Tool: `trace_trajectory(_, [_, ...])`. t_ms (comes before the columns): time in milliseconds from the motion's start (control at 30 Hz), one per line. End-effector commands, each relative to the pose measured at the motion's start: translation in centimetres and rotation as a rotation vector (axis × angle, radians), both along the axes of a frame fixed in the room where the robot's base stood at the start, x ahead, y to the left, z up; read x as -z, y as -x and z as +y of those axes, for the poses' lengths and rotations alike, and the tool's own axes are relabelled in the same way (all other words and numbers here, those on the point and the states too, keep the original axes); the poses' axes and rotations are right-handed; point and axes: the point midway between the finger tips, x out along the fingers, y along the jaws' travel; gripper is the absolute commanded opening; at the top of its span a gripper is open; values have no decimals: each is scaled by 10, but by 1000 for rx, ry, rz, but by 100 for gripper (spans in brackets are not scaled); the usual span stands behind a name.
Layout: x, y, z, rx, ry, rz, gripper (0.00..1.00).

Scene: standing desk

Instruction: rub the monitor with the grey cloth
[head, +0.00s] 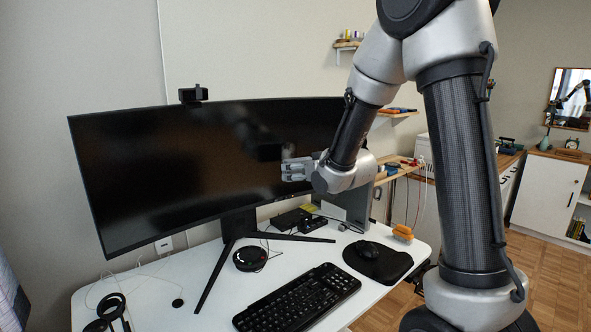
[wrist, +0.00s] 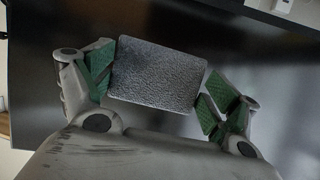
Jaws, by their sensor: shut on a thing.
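The wide curved black monitor (head: 180,165) stands on the white desk, its dark screen facing me. It also shows as the dark surface behind the gripper in the wrist view (wrist: 50,95). My gripper (head: 287,168) is in front of the right half of the screen. In the wrist view its green-padded fingers (wrist: 160,88) are shut on the grey cloth (wrist: 157,72), a textured, flat rectangular piece held between them. The cloth is close to the screen, but I cannot tell whether it touches. The cloth cannot be made out in the head view.
A webcam (head: 193,94) sits on the monitor's top edge. Below are a black keyboard (head: 297,300), a mouse (head: 368,250) on a dark pad, a round black device (head: 249,259) and headphones (head: 110,309). An orange object (head: 402,232) lies at the desk's right edge.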

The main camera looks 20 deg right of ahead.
Motion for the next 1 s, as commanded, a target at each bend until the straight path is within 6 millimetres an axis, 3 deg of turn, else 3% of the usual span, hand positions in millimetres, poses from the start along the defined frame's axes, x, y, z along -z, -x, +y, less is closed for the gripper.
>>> trace_trajectory(500, [-5,-48,14,-2,-1,0,66])
trace_trajectory(1000, [-5,-53,15,-1,0,0,66])
